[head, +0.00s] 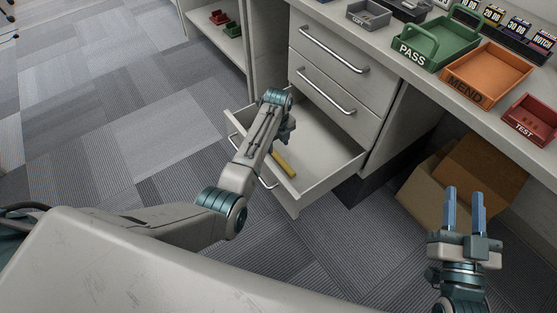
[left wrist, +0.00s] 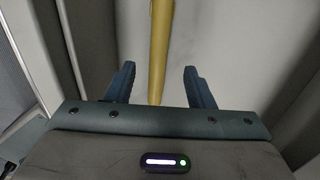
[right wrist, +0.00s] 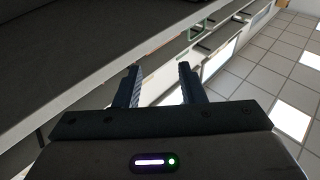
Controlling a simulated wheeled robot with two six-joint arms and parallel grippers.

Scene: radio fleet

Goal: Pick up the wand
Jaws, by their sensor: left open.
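The yellow wand (head: 283,163) lies in the open bottom drawer (head: 326,146). My left gripper (head: 287,138) is over the drawer, and its arm hides part of the drawer. In the left wrist view the wand (left wrist: 160,45) runs lengthwise between the two open fingertips (left wrist: 158,82), with a gap on each side. Whether the fingers reach down to the wand's level I cannot tell. My right gripper (head: 464,195) is open and empty at the lower right, away from the drawer; its fingers also show in the right wrist view (right wrist: 159,75).
Two closed drawers (head: 327,75) sit above the open one. On the counter are a green PASS tray (head: 436,52), an orange MEND tray (head: 487,77) and a red TEST tray (head: 532,118). A cardboard box (head: 430,185) stands below, near my right gripper. The carpet at left is clear.

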